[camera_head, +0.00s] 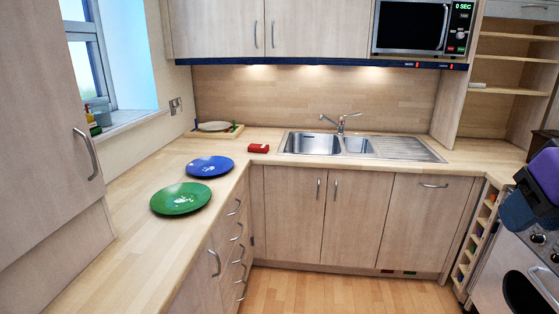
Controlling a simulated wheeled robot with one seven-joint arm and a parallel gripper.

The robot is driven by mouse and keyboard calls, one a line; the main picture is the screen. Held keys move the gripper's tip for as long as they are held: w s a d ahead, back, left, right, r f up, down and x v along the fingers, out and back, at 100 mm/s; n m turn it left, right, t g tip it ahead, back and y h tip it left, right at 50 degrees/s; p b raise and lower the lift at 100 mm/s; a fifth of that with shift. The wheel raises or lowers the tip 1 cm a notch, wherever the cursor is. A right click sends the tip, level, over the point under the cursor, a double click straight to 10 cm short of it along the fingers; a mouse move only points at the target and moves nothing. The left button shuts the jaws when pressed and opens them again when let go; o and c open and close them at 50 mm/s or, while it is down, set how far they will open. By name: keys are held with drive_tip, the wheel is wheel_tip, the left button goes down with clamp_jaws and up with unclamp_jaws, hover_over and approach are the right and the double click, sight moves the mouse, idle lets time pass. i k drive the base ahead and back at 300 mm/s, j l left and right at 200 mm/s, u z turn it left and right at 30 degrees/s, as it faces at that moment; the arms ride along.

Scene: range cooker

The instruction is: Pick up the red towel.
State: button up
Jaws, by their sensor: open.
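A small red folded bundle, which looks like the red towel (258,148), lies on the wooden worktop near the inner corner, left of the sink. It is small in the picture and has a pale mark on it. Nothing touches or covers it. The fingers of my gripper do not show. Only a dark and purple-blue part, which looks like my own arm, shows at the right edge, far from the towel.
A blue plate (210,167) and a green plate (180,199) lie on the left worktop. A board with a dish (214,127) stands in the back corner. The steel sink (311,143) has a tap. Wall cupboards (270,28) hang above. The floor (330,292) in front is clear.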

sight(254, 148)
drive_tip(key=i+u, duration=0.1)
drive_tip(key=i, duration=0.5)
drive_tip(key=i+l, duration=0.1)
drive_tip(key=i, duration=0.45)
drive_tip(key=i+l+u, duration=0.15)
drive_tip(key=i, duration=0.45)
drive_tip(key=i+l+u, duration=0.15)
drive_tip(key=i+u, duration=0.25)
drive_tip(key=i+l+u, duration=0.3)
drive_tip(key=i+u, duration=0.15)
drive_tip(key=i+l+u, duration=0.4)
